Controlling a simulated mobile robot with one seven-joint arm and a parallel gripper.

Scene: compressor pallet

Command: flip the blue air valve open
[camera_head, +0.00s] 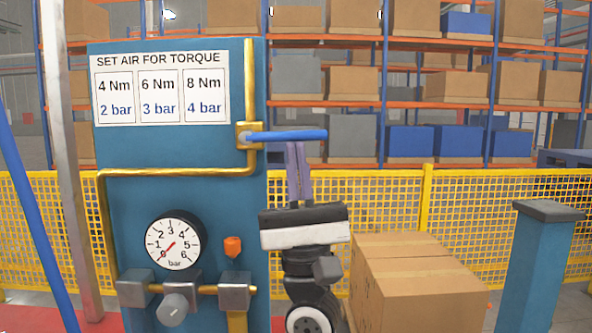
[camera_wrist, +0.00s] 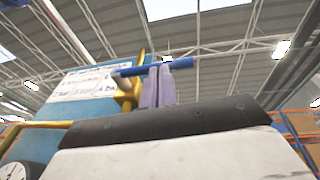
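The blue air valve's lever (camera_head: 298,135) lies level, pointing right from its brass valve body (camera_head: 248,135) on the yellow pipe of the teal panel. My gripper (camera_head: 298,146) points upward below the lever's middle, its two purple fingers close together and looking shut. The fingertips meet the lever's lower edge in the picture; I cannot tell whether they touch it. In the wrist view the lever (camera_wrist: 128,71) crosses near the fingertips of my gripper (camera_wrist: 159,72). The pressure gauge (camera_head: 173,243) has its red needle near 0 bar.
The panel's torque chart (camera_head: 161,87) is above the gauge. A grey regulator knob (camera_head: 173,307) and an orange cap (camera_head: 233,246) are below. Cardboard boxes (camera_head: 420,290) stand right of my arm. A yellow mesh fence (camera_head: 400,195) runs behind, and a teal post (camera_head: 537,265) stands at right.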

